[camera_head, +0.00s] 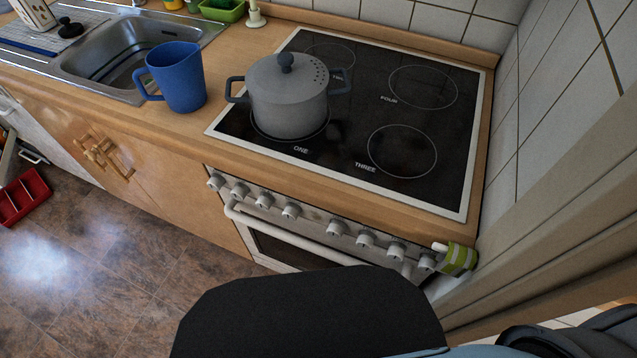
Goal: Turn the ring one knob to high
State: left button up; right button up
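A row of several grey knobs (291,211) runs along the front panel of the stove, in two groups. No knob label can be read, so I cannot tell which one is for ring one or how it is set. Ring one, marked "ONE" on the black cooktop (345,152), is at the front left. A grey lidded pot (288,104) stands upright on it and covers most of it. The other rings are bare. Neither of my grippers shows; only dark parts of my own body are at the bottom.
A white oven handle (290,238) runs below the knobs. A green striped cloth (458,259) hangs at the right end. A blue jug (178,78) stands left of the cooktop, beside the sink (135,50). A tiled wall borders the right. A red tray (24,197) lies low at far left.

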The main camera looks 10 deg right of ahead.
aim_at(336, 228)
jog(key=z, duration=3.25)
jog(key=k, duration=1.9)
jog(key=u, duration=2.3)
